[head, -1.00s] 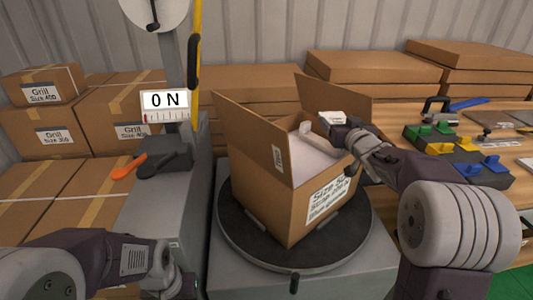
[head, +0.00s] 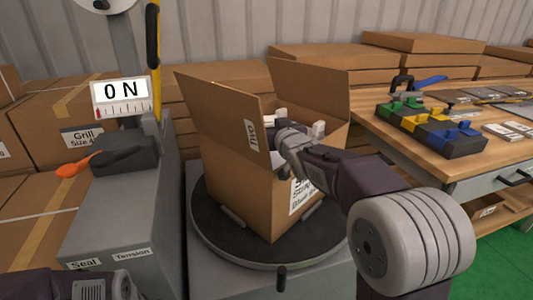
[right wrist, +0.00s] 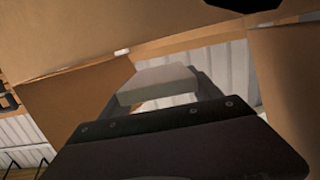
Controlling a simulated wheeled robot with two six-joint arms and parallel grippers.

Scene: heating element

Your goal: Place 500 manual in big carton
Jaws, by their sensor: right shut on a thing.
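The big carton (head: 233,185) stands open on a dark turntable, its flaps raised. My right gripper (head: 284,124) reaches over the near right wall into the carton's mouth. It is shut on a small pale item, probably the 500 manual (head: 279,112), partly hidden by the gripper and a flap in the head view. In the right wrist view the pale manual (right wrist: 160,80) sits between the two dark fingers (right wrist: 165,88), with brown carton walls around. A white piece (head: 318,130) shows inside the carton at the right. Only part of my left arm shows at the lower left; its fingers are out of frame.
The round turntable (head: 227,243) sits on a grey stand. A grey machine with an "0 N" display (head: 121,98) stands at left, with an orange-handled tool (head: 78,169). A wooden bench (head: 400,145) with coloured bins (head: 425,128) is at right. Closed boxes fill the back.

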